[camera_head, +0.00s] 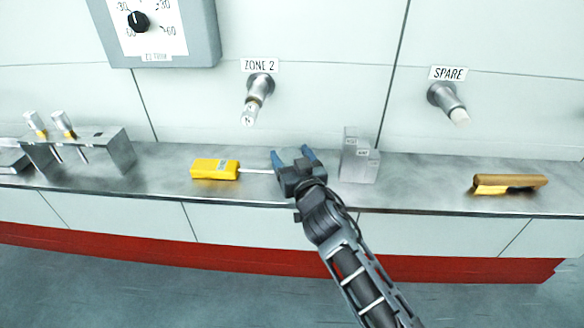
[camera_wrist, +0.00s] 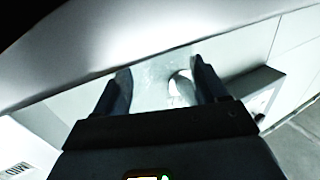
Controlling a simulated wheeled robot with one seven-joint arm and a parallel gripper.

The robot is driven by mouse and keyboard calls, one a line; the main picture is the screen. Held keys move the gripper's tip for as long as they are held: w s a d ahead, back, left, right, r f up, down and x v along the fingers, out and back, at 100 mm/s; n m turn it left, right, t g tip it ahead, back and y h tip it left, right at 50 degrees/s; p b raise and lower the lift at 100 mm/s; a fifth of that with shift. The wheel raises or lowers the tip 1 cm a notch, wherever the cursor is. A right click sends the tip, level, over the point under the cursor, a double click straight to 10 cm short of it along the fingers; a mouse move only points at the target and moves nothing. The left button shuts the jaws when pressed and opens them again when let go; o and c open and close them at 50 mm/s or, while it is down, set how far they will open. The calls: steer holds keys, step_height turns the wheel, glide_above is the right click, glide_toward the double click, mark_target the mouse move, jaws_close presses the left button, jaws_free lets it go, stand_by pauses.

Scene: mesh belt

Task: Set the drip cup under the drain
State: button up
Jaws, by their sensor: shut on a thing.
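My gripper (camera_head: 293,156) is above the steel ledge, left of a grey stepped block, its fingers apart and pointing at the wall. In the wrist view, its fingers (camera_wrist: 162,75) are shut on a pale, see-through thing (camera_wrist: 150,92), which seems to be the drip cup; its outline is faint. In the head view I cannot make the cup out clearly. A metal pipe stub (camera_head: 257,92) under a ZONE 2 label juts from the wall, above and left of my gripper. A similar stub (camera_head: 447,100) under a SPARE label is farther right. No label reads drain.
On the steel ledge (camera_head: 420,190) lie a yellow-handled tool (camera_head: 215,169), its shaft reaching toward my gripper, and a tan-and-yellow brush-like tool (camera_head: 507,184). The grey block (camera_head: 359,160) is close right of my gripper. A metal rack (camera_head: 110,150) stands left. A dial box (camera_head: 160,45) hangs above.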

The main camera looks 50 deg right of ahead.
steer(key=shift+f, duration=1.05)
steer(key=shift+f+b, duration=0.2)
steer(key=shift+b, duration=0.3)
steer(key=o, duration=1)
steer(key=shift+r, duration=0.1)
steer(key=shift+o, duration=0.2)
steer(key=shift+r, duration=0.1)
steer(key=b+v, duration=0.2)
steer(key=v, duration=1)
steer(key=shift+b, duration=0.3)
